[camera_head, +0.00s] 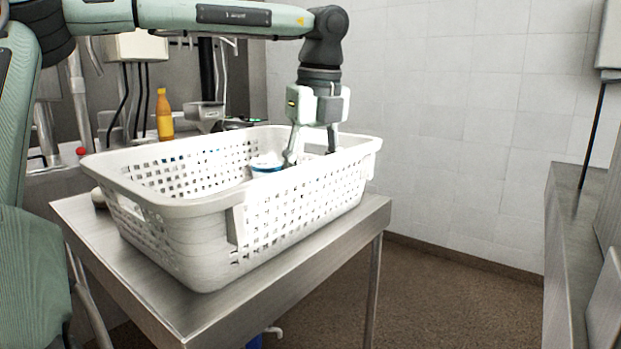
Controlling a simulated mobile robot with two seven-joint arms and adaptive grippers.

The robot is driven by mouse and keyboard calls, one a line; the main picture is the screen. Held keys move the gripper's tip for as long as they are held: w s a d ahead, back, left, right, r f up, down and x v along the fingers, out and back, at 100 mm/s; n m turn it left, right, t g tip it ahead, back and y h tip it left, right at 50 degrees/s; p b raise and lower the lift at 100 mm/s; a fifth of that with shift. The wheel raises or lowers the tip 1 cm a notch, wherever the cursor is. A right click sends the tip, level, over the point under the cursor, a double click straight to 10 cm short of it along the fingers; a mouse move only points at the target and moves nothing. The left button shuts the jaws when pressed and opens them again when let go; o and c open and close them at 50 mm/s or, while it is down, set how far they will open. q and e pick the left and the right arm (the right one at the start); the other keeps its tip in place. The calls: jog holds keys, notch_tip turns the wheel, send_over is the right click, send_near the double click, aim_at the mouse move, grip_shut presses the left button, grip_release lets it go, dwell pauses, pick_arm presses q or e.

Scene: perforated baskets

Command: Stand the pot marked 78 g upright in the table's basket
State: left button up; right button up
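A white perforated basket (187,208) stands on a metal table (205,314). A small pot (267,164) with a white top and a blue band shows inside the basket, near its far side. Its lower part is hidden by the basket wall, and no 78 g marking can be read. My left gripper (312,152) points down into the right part of the basket. Its two fingers are apart, with the pot just left of the left finger and not between them. The fingertips are partly hidden by the rim. My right gripper is out of view.
An orange bottle (164,116) stands behind the basket, beside a metal scoop-like container (205,113). The basket's rim and walls surround the gripper's fingers. A metal counter (574,235) stands at the right, with open floor between it and the table.

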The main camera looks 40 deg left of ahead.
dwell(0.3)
pick_arm(q)
jog(key=o, duration=1.2)
jog(key=r, duration=0.5)
jog(key=d+r, duration=0.1)
jog(key=r, duration=0.1)
jog(key=shift+s+d+r, duration=0.1)
jog(key=shift+s+r, duration=0.05)
jog(key=shift+r, duration=0.15)
